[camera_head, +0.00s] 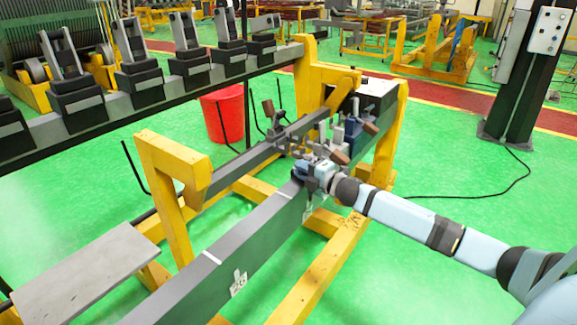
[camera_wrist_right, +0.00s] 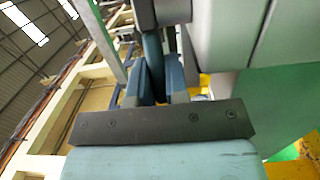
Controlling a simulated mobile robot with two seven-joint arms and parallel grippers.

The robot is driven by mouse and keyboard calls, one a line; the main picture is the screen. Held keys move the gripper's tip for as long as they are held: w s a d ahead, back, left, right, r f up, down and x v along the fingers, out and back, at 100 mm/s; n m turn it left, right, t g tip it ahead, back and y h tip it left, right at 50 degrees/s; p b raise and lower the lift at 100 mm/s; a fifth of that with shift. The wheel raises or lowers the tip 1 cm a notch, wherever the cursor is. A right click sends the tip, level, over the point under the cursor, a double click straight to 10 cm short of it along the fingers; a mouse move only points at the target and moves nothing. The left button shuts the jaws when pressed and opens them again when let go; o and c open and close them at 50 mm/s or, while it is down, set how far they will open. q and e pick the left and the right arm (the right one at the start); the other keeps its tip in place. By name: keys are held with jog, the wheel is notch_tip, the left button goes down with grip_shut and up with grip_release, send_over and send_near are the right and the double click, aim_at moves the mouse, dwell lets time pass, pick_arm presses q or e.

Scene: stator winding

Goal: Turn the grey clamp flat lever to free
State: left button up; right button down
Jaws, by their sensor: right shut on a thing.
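The grey clamp body (camera_wrist_right: 208,50) fills the area behind and to the right of the fingers. In the head view the lever is mostly hidden by my gripper, and its exact angle cannot be told. My left gripper is not in view.
Other clamps with brown handles (camera_head: 370,128) stand close behind my gripper. The yellow frame (camera_head: 175,165) and long grey beam (camera_head: 225,250) surround the work. A red bucket (camera_head: 224,113) stands behind. Green floor is free to the right, with a black cable (camera_head: 470,193).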

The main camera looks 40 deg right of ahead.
jog(key=shift+s+d+n+g+y, duration=0.2)
jog(key=shift+n+y, duration=0.2)
jog(key=shift+y, duration=0.2)
jog(key=shift+s+d+n+g+y, duration=0.1)
jog(key=shift+n+g+y, duration=0.1)
jog(key=shift+n+y, duration=0.3)
jog(key=shift+s+d+n+g+y, duration=0.2)
jog(key=shift+n+g+y, duration=0.35)
jog(key=shift+y, duration=0.4)
jog(key=shift+s+d+n+g+y, duration=0.2)
jog(key=shift+n+g+y, duration=0.15)
jog(key=shift+n+y, duration=0.45)
jog(key=shift+y, duration=0.35)
jog(key=c, duration=1.4)
grip_release()
jog(key=p+v, duration=0.1)
jog(key=v, duration=1.3)
jog(key=shift+r, duration=0.15)
